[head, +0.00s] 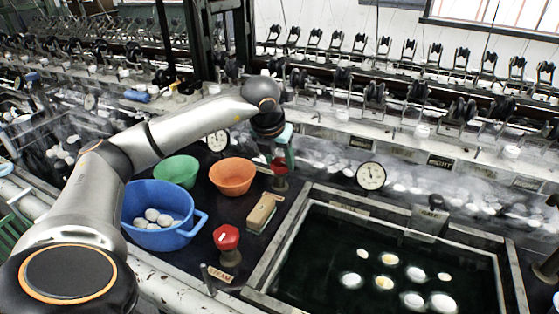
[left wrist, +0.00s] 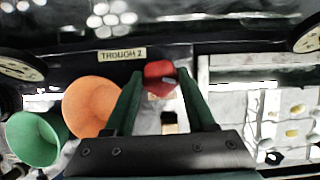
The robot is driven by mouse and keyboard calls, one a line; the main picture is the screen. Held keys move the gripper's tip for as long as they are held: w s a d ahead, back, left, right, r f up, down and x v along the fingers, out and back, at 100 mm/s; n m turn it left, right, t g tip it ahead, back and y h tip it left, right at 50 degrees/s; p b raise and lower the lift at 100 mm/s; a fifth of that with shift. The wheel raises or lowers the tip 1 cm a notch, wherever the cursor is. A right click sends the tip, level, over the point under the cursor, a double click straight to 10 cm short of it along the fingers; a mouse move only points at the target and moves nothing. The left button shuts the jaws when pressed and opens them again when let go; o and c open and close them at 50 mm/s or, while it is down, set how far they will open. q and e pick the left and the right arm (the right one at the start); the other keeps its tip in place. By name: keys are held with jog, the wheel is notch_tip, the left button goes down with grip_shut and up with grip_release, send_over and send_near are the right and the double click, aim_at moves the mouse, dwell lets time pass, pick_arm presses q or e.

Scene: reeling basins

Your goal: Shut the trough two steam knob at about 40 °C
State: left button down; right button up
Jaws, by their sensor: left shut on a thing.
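A red knob (head: 279,166) stands on the dark counter behind the basin's left corner, and in the left wrist view the red knob (left wrist: 159,74) sits between the green fingers, beside a "TROUGH 2" plate (left wrist: 122,56). My left gripper (head: 281,158) reaches down over it and is shut on it; the fingers partly hide it in the head view. A round white dial (head: 371,176) stands behind the basin; its needle is too small to read surely. A second dial (head: 217,140) stands left of my gripper. My right gripper is not in view.
Another red knob (head: 227,237) with a "STEAM" plate (head: 221,271) stands nearer. A blue tub (head: 183,237) with cocoons, a green bowl (head: 177,168), an orange bowl (head: 232,176) and a tan brush-like block (head: 262,212) surround it. The basin (head: 300,232) holds dark water and floating cocoons.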

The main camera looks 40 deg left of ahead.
pick_arm(q)
jog(key=m+h, duration=0.1)
jog(key=m, duration=0.2)
jog(key=shift+a, duration=0.15)
jog(key=shift+m+h, duration=0.8)
jog(key=shift+m, duration=1.1)
jog(key=shift+c, duration=1.2)
grip_release()
jog(key=p+v, duration=0.1)
jog(key=v, duration=1.1)
jog(key=shift+s+r+p, duration=0.15)
jog(key=shift+r+p, duration=0.15)
jog(key=shift+p, duration=0.05)
jog(key=shift+a, duration=0.1)
